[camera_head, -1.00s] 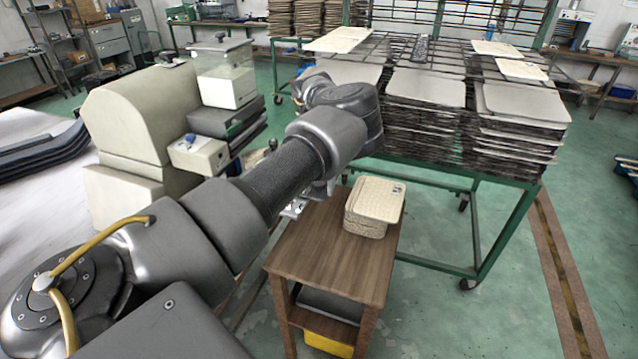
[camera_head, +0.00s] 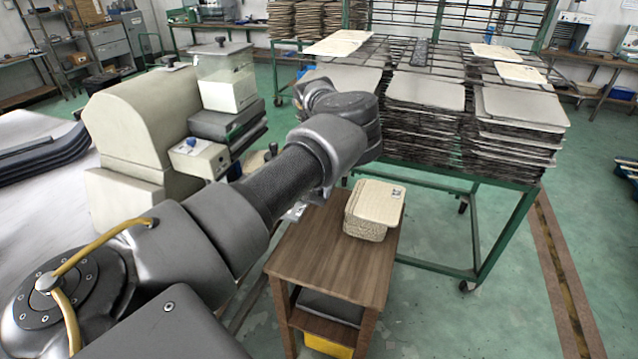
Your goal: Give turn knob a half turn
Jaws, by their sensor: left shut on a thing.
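A blue knob (camera_head: 192,140) sits on top of the small pale control box (camera_head: 199,157) on the front of the beige machine (camera_head: 140,125). Nothing touches this blue knob in view. My left arm crosses the picture from the lower left and bends down at the wrist. Only a small metallic part of my left gripper (camera_head: 297,210) shows below the forearm, beside the wooden table's far left corner. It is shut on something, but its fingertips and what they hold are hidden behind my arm. My right gripper is not in view.
A wooden table (camera_head: 315,262) carries a pale woven box (camera_head: 370,212) close to the right of my wrist. A green rack (camera_head: 490,235) with stacked trays stands behind. The floor at right is clear.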

